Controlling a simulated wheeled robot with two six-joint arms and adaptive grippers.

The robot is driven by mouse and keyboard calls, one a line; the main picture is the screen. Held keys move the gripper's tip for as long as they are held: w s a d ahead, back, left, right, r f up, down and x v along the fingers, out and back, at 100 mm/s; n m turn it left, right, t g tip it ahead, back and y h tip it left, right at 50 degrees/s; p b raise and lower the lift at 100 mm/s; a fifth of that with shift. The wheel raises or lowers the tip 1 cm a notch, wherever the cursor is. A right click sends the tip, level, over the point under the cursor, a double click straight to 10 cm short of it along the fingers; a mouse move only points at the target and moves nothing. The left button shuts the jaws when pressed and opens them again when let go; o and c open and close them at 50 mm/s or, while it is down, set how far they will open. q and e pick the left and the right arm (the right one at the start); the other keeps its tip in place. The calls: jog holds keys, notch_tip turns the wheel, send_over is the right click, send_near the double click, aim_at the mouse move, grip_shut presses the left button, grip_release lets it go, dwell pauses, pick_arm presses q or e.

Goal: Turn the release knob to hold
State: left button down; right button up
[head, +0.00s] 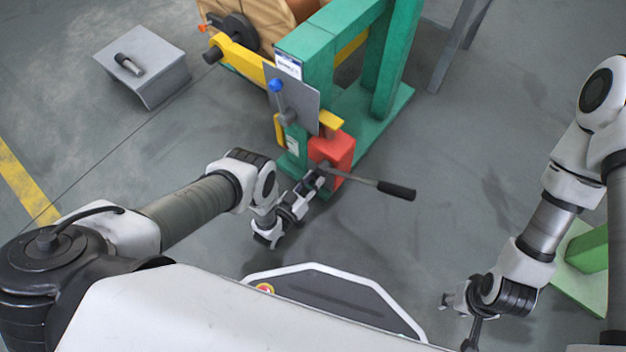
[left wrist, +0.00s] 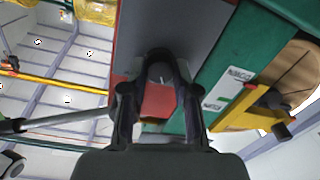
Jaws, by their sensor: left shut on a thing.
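The red jack block (head: 338,150) sits at the foot of the green frame, and its red face also shows in the left wrist view (left wrist: 158,100). My left gripper (head: 318,174) is at the block's near side. In the left wrist view its fingers (left wrist: 160,75) are closed around a small grey knob (left wrist: 160,72) in front of the red face. The knob is mostly hidden by the fingers, and its turn position cannot be read. My right gripper (head: 462,312) hangs low at the right, away from the block; its jaws are unclear.
A lever with a black handle (head: 396,190) sticks out right from the block, close to my left gripper. A grey plate with a blue ball knob (head: 275,85) stands above on the green frame (head: 310,60). A grey stand (head: 150,75) is at upper left. Floor between is clear.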

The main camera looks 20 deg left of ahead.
pick_arm(q)
jog(key=shift+n, duration=1.8)
jog(key=c, duration=0.9)
grip_release()
jog(key=shift+o, duration=0.2)
jog(key=v, duration=1.2)
jog(key=shift+w+r, duration=0.1)
jog(key=shift+r, duration=0.05)
